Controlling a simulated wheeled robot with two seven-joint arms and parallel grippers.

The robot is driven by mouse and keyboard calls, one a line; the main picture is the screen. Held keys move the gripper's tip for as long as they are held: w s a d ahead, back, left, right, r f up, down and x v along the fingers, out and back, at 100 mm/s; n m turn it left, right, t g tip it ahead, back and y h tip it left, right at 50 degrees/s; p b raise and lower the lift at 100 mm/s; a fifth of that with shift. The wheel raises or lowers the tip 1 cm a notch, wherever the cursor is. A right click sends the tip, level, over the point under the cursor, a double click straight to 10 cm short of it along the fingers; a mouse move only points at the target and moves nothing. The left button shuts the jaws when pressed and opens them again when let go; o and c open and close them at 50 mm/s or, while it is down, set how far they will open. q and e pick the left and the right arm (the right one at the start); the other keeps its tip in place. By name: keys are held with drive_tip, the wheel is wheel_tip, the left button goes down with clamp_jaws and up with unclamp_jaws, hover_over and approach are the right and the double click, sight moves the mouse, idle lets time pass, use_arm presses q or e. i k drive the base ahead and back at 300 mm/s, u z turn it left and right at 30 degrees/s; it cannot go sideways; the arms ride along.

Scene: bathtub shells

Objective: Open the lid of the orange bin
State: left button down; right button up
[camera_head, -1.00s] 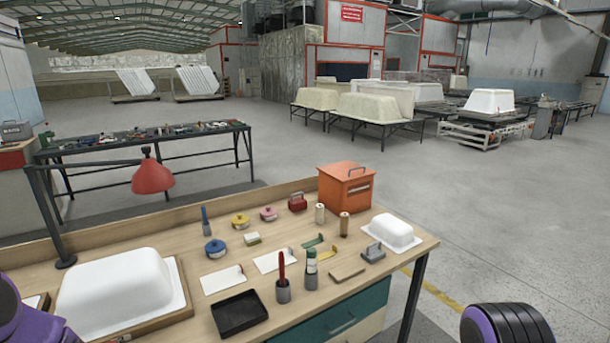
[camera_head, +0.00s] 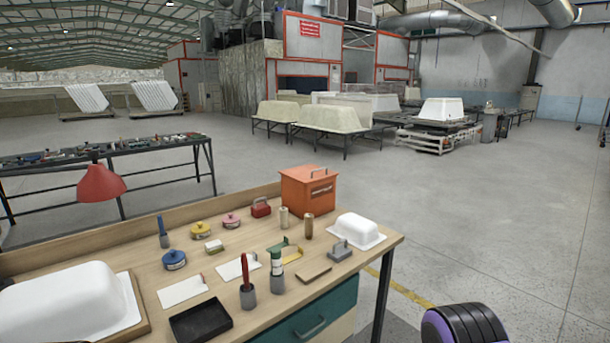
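The orange bin (camera_head: 308,195) stands at the back right corner of the wooden workbench (camera_head: 145,258). Neither of my grippers is in view. A rounded black and purple part of my own body shows at the bottom right, well apart from the bin.
Two rolls (camera_head: 308,226) stand just in front of the bin, and a white tub model (camera_head: 356,231) sits to its right. Cups, pots, cards and a black tray (camera_head: 201,320) fill the bench. A red lamp (camera_head: 101,184) hangs at left. Open floor (camera_head: 480,230) lies right of the bench.

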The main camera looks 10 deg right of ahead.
sight(309, 173)
drive_tip(key=z, duration=0.45)
drive_tip(key=k, duration=1.1)
drive_tip(key=z, duration=1.25)
drive_tip(key=i, duration=3.5)
drive_tip(key=u, duration=1.1)
drive_tip(key=i, duration=0.9)
drive_tip(key=u, duration=0.9)
